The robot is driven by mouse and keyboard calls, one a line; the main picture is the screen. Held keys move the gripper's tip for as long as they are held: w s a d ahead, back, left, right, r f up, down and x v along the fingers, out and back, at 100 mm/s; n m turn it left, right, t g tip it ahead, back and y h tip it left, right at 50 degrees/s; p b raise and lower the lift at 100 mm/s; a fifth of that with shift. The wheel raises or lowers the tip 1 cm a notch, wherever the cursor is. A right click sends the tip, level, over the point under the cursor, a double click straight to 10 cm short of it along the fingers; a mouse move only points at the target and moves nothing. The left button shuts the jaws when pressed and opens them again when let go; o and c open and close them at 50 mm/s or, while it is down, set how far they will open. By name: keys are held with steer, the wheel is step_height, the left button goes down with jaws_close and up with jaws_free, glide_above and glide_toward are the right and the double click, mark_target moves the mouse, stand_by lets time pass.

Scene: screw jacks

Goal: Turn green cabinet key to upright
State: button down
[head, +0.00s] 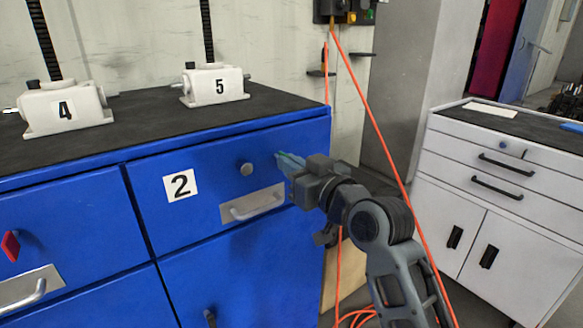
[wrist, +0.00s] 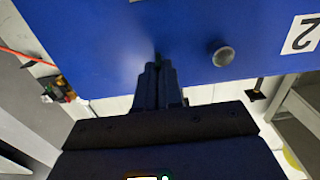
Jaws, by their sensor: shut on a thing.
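My gripper (head: 290,163) reaches in from the right to the front of the blue cabinet (head: 193,252). It is shut on the green key near the upper right corner of the drawer labelled 2. In the wrist view the closed fingers (wrist: 159,72) point at the blue front.
A round grey knob (head: 246,168) sits left of my fingertips, with a drawer handle (head: 256,204) below. Two white jacks, 4 (head: 50,112) and 5 (head: 227,84), stand on the dark top. An orange cable (head: 375,125) passes behind my arm. A white cabinet (head: 455,190) stands right.

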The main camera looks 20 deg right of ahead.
stand_by(0.3)
steer(key=c, duration=1.3)
jaws_free()
steer(key=s, duration=0.2)
steer(key=s+d, duration=0.1)
steer(key=s, duration=0.4)
steer(key=shift+s+d, duration=0.3)
